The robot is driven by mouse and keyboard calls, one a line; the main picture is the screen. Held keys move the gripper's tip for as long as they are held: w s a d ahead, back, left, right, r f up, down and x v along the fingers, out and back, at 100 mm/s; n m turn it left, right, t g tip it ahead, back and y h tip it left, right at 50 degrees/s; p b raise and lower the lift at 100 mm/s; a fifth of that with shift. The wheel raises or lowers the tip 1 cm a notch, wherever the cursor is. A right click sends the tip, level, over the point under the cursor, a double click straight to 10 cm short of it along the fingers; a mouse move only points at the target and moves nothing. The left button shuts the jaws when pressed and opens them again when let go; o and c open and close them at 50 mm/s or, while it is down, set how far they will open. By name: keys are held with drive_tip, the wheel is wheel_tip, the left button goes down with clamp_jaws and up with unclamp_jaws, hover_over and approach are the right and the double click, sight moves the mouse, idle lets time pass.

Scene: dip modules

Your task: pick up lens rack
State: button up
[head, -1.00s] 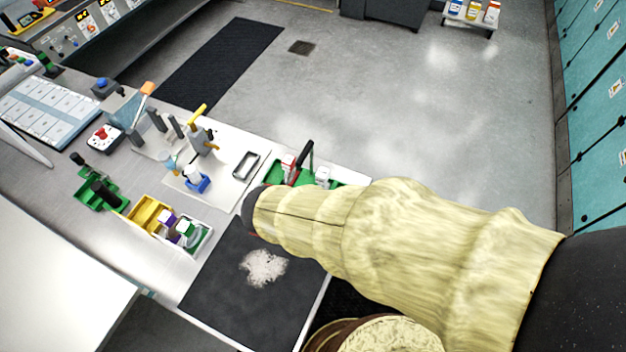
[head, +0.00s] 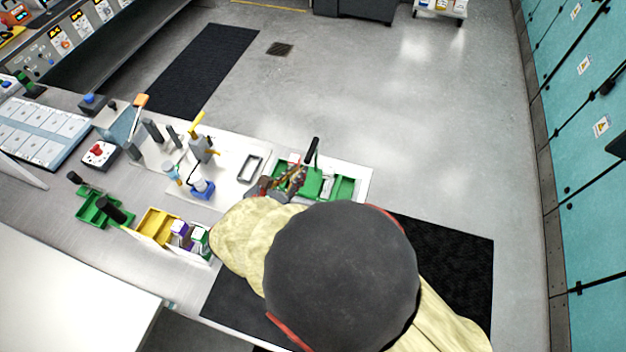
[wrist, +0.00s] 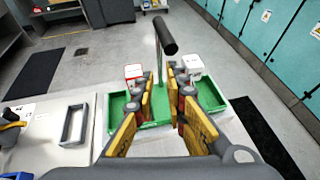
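The lens rack is a green tray with a raised handle. In the head view its green tray (head: 343,187) sits at the far right end of the white bench, with its dark handle (head: 313,150) upright. In the wrist view the tray (wrist: 118,104) spreads to both sides of my gripper (wrist: 167,90). Its thin post and black grip (wrist: 170,48) rise in the middle. My gripper is open, with its yellow-padded fingers on either side of the post; contact cannot be told. In the head view my gripper (head: 285,183) is at the tray's left part, and my arm hides the near side.
White containers (wrist: 133,72) (wrist: 193,65) show by the rack. A grey rectangular frame (head: 250,168) lies left of it. A yellow bin (head: 157,226), green trays (head: 98,210) and a blue-based fixture (head: 202,188) stand further left. The floor beyond the bench is clear.

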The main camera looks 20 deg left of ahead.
drive_tip(key=x, duration=1)
drive_tip(key=shift+a+b, duration=0.1)
drive_tip(key=shift+b, duration=0.25)
drive_tip(key=shift+c, duration=0.5)
clamp_jaws()
drive_tip(key=shift+r, duration=0.25)
